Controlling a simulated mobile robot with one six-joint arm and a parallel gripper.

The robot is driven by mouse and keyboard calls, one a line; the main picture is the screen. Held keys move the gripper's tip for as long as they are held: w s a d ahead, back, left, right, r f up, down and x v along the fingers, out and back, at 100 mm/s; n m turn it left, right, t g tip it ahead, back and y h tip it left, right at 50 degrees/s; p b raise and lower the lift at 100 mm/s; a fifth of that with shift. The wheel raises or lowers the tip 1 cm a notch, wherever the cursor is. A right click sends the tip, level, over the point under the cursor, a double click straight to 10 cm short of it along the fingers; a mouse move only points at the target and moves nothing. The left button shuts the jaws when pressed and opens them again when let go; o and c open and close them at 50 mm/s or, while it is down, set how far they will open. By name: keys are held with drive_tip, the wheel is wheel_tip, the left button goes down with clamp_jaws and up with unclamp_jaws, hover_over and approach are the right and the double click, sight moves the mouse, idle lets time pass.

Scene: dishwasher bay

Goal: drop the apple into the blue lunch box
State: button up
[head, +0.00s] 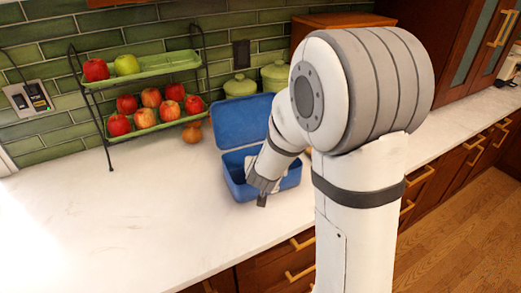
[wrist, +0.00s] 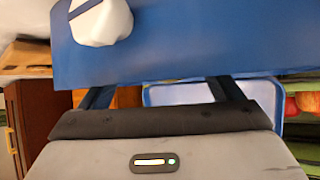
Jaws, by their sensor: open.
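The blue lunch box (head: 240,190) stands open on the white counter, its lid raised at the back. My gripper (head: 262,199) points down at the front of the box, and my arm covers part of the box's right side. In the wrist view my gripper (wrist: 160,92) has its two dark fingers apart. A broad blue surface (wrist: 200,50) lies beyond them, and an orange-brown patch (wrist: 128,97) shows between them; I cannot tell what it is. Several apples sit on a two-tier rack, with a red apple (head: 95,70) and a green apple (head: 127,65) on top.
The lower green tray (head: 145,118) holds several red and orange apples. An onion (head: 192,133) lies on the counter beside the rack. Green lidded pots (head: 240,86) stand behind the box. The counter (head: 110,220) is clear at the front left.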

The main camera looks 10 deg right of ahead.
drive_tip(key=p+v, duration=0.1)
drive_tip(key=v, duration=0.5)
drive_tip(key=shift+s+r, duration=0.15)
drive_tip(key=shift+r, duration=0.05)
drive_tip(key=shift+s+a+r, duration=0.2)
drive_tip(key=shift+s+r, duration=0.1)
drive_tip(key=shift+s, duration=0.3)
drive_tip(key=shift+a+r, duration=0.15)
drive_tip(key=s+a+r+n+g+y, duration=0.3)
drive_tip(key=s+r+y, duration=0.15)
drive_tip(key=s, duration=0.45)
drive_tip(key=s+d+r+g+h, duration=0.1)
drive_tip(key=s+d+g, duration=0.3)
drive_tip(key=s, duration=0.8)
drive_tip(key=shift+d+r+g+h, duration=0.25)
drive_tip(key=shift+d+g+h, duration=0.15)
drive_tip(key=shift+d, duration=0.5)
